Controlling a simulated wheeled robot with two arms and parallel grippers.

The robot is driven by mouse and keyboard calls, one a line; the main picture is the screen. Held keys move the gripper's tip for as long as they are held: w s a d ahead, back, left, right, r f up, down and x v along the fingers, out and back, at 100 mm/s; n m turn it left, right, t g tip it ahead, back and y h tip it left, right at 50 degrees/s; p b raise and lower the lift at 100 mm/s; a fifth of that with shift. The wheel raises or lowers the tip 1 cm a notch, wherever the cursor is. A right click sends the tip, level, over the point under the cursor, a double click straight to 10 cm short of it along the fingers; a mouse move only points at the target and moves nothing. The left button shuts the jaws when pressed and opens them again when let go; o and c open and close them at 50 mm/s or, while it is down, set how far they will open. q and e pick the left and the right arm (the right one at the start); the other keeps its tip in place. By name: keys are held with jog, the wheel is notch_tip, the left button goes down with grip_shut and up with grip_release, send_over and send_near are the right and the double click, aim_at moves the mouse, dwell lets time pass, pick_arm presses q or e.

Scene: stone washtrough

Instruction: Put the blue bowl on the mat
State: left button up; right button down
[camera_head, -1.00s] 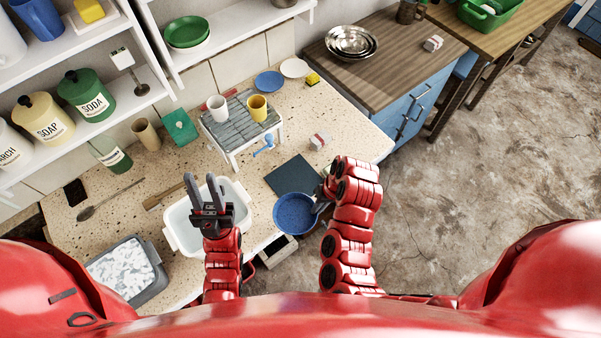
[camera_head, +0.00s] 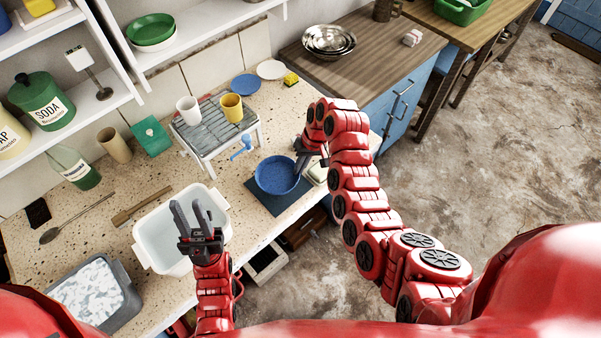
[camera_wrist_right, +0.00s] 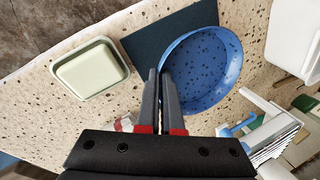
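The blue bowl (camera_head: 277,174) is over the dark mat (camera_head: 262,199), covering much of it. It also shows in the right wrist view (camera_wrist_right: 205,65), with the mat (camera_wrist_right: 150,38) showing beside and beneath it. I cannot tell whether the bowl touches the mat. My right gripper (camera_head: 300,160) is at the bowl's right rim. In the right wrist view its two fingers (camera_wrist_right: 162,85) are close together with the rim between the tips. My left gripper (camera_head: 189,207) is open and empty above the white basin (camera_head: 150,227).
A cream dish (camera_wrist_right: 92,70) stands right beside the mat. A small slatted rack (camera_head: 212,125) with a white cup (camera_head: 188,110) and a yellow cup (camera_head: 231,108) stands behind the bowl. A grey tray (camera_head: 126,290) is at the front left.

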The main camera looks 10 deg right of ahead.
aim_at(299, 180)
jog(key=shift+w, duration=0.1)
jog(key=shift+a+f+p, duration=0.1)
jog(key=shift+f+p, duration=0.3)
jog(key=shift+p, duration=0.05)
jog(key=shift+f+p, duration=0.5)
jog(key=shift+f, duration=0.85)
jog(key=shift+f, duration=0.1)
jog(key=shift+f, duration=0.15)
jog(key=c, duration=1.1)
grip_release()
